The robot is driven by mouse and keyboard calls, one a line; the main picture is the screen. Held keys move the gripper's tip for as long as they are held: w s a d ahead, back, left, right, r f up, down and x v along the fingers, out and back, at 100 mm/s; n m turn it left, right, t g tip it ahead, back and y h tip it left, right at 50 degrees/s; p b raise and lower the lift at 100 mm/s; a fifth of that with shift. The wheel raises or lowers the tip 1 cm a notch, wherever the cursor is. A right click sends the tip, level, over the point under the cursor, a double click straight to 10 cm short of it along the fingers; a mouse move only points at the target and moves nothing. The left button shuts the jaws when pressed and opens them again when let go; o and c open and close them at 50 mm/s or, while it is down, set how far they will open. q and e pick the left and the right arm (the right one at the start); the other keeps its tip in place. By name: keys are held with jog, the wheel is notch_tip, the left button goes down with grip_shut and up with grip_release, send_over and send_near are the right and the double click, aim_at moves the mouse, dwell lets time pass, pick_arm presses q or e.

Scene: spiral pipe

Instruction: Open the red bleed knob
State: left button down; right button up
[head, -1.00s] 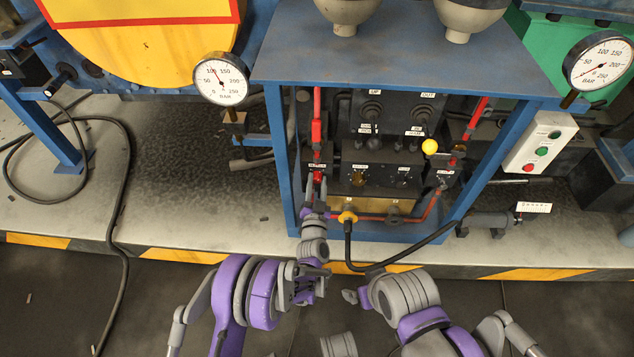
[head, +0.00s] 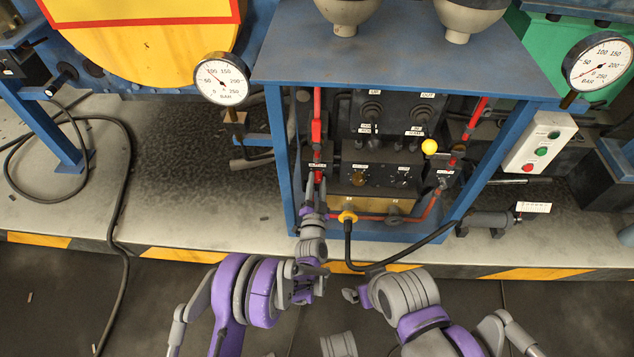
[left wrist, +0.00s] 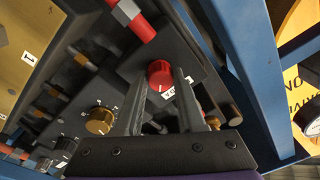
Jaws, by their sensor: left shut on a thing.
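The red bleed knob (left wrist: 160,73) sits on a dark panel in the left wrist view, with a white label beside it. My left gripper (left wrist: 163,85) has its two fingers on either side of the knob, shut on it. In the head view my left gripper (head: 316,187) reaches into the left side of the blue-framed cabinet, and the knob (head: 318,176) is mostly hidden by the fingers. My right arm is low in the head view, outside the cabinet; a grey tip (head: 350,296) shows, but its jaw state is unclear.
A brass knob (left wrist: 100,121) is beside the red one. A blue cabinet frame (head: 278,160) bounds the opening on the left. A black hose (head: 350,250) loops in front of it. Pressure gauges stand at the left (head: 222,79) and right (head: 598,60).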

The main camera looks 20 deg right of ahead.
pick_arm(q)
jog(key=c, duration=0.5)
grip_release()
jog(key=shift+s, duration=0.1)
jog(key=p+v, duration=0.1)
jog(key=v, duration=0.9)
jog(key=shift+s+a, duration=0.15)
jog(key=shift+s, duration=0.15)
jog(key=shift+w, duration=0.1)
